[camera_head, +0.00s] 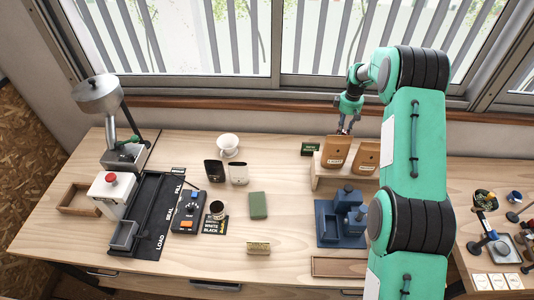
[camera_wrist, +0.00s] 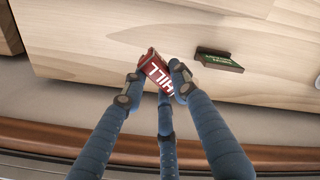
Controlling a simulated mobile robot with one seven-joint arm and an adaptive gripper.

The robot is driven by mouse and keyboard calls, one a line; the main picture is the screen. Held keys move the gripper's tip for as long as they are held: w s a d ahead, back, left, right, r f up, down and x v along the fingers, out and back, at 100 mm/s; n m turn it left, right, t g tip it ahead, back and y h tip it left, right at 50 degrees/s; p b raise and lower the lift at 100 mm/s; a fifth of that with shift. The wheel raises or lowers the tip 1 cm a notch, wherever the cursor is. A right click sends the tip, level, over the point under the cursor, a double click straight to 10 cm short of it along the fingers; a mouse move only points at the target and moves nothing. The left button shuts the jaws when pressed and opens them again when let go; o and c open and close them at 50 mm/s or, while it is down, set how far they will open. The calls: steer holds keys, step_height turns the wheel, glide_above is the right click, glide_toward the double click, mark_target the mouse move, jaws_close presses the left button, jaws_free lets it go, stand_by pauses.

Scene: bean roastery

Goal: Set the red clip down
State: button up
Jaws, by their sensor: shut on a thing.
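The red clip (camera_wrist: 157,70) has white lettering, part of which reads "HILL". In the wrist view it sits between the fingers of my gripper (camera_wrist: 156,84), which is shut on it. The fingers cover part of it. In the head view my gripper (camera_head: 346,128) is at the back of the wooden table (camera_head: 290,240), beside the brown bags; the clip cannot be made out there. Whether the clip touches the table is not clear.
A small dark green sign (camera_head: 311,149) stands close by; it also shows in the wrist view (camera_wrist: 219,60). A white cup (camera_head: 228,142) is further left. Bare tabletop lies between cup and sign.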

steer(key=s+a+n+b, duration=0.1)
steer(key=s+a+n, duration=0.45)
steer(key=a, duration=1.05)
steer(key=s+a+n, duration=0.2)
steer(key=s+a, duration=0.7)
steer(key=a, duration=0.7)
step_height(320, 180, down, 10)
steer(key=shift+s+d+r, duration=0.1)
steer(key=shift+d+r, duration=0.05)
glide_above(266, 151)
steer(key=shift+f+p, duration=0.4)
steer(key=shift+f, duration=0.4)
steer(key=shift+f, duration=0.1)
steer(key=shift+f, duration=1.65)
steer(key=shift+f, duration=0.2)
